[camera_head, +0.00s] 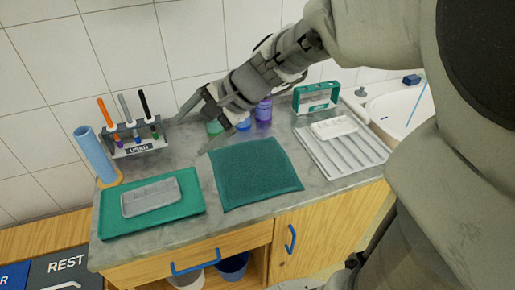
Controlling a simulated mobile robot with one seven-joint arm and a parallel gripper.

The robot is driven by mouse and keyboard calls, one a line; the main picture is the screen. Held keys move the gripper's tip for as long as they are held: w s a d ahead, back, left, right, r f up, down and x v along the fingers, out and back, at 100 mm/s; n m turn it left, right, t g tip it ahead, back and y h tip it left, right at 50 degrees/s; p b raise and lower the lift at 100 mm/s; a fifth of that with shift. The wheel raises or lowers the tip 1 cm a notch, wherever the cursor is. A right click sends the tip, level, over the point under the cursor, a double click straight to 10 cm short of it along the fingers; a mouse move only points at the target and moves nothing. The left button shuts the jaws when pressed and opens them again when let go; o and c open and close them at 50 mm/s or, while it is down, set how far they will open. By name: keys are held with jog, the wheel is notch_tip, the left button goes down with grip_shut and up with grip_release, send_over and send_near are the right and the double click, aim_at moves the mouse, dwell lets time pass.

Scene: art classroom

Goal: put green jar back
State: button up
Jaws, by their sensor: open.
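A green jar (214,128) stands at the back of the grey counter, partly hidden by my gripper. A blue jar (243,124) and a purple jar (264,111) stand in a row to its right, near the wall. My gripper (187,138) reaches in from the upper right. Its fingers are spread wide, pointing down and left, with nothing seen held between them. In the picture the fingers overlap the area around the green jar. I cannot tell whether they touch it.
A marker rack (138,148) labelled "USED" and a blue cylinder (95,152) stand at left. A green tray (188,211) holds a grey dish (151,197). A dark green mat (255,173) lies at the centre. A ribbed white tray (322,160) and a sink (400,110) are at right.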

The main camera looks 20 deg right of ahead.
jog(key=s+d+n+h, duration=0.3)
jog(key=s+d+n, duration=0.1)
jog(key=s, duration=0.4)
jog(key=s+d+r+n+h, duration=0.1)
jog(key=s+d+n+h, duration=0.3)
jog(key=s+n, duration=0.3)
jog(key=shift+s+d+r+t, duration=0.3)
jog(key=shift+s+d, duration=0.2)
jog(key=shift+d, duration=0.1)
